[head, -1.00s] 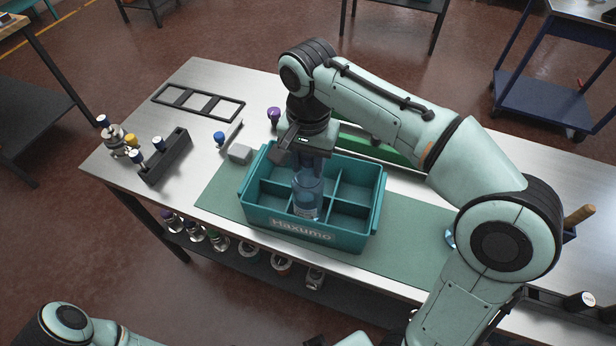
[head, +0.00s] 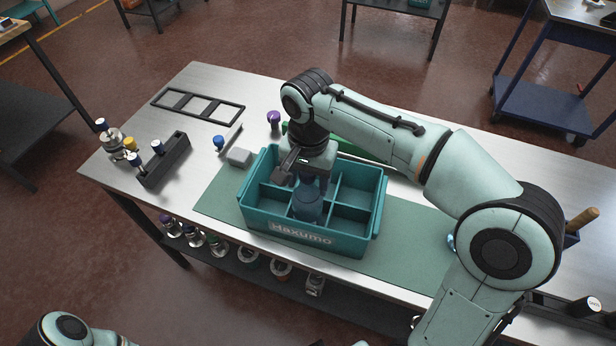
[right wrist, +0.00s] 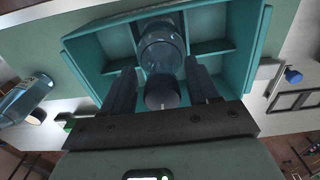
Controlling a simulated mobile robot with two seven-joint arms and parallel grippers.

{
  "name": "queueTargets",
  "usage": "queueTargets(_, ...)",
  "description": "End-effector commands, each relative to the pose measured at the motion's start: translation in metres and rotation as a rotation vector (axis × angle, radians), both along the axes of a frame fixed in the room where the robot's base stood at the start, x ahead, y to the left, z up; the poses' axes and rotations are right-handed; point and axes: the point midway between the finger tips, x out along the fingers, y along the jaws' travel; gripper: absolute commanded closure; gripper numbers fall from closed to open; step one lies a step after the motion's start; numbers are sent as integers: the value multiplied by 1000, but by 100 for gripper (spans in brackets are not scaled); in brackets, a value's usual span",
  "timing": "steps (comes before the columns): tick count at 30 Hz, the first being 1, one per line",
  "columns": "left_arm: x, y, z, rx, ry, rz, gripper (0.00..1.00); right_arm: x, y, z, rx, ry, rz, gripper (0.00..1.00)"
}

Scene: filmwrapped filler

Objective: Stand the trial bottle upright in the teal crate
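The teal crate (head: 375,215) stands on a green mat, with dividers making several compartments. The trial bottle (head: 307,207), clear blue with a dark cap, is upright in the front middle compartment; how close its base is to the floor is hidden. In the right wrist view the bottle (right wrist: 162,48) shows between the fingers, its cap nearer the camera. My left gripper is out of view; part of the left arm shows at bottom left.
Another clear blue bottle (right wrist: 22,100) is beside the crate, mostly behind my arm in the head view. A black rack (head: 165,160) with vials, a grey block (head: 238,157) and a black frame (head: 197,103) stand to the left.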

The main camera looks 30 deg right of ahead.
Motion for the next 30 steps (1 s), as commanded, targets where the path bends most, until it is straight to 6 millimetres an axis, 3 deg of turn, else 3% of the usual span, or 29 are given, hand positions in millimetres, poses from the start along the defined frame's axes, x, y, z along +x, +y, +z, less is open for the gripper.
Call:
queueTargets(8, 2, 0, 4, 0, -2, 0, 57, 1, 0, 8, 1, -2, 0, 40)
queueTargets(21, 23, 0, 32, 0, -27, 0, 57, 2, 0, 97, 1, -6, 0, 40)
queueTargets(30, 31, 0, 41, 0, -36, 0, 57, 0, -1, 124, 1, -2, 0, 40)
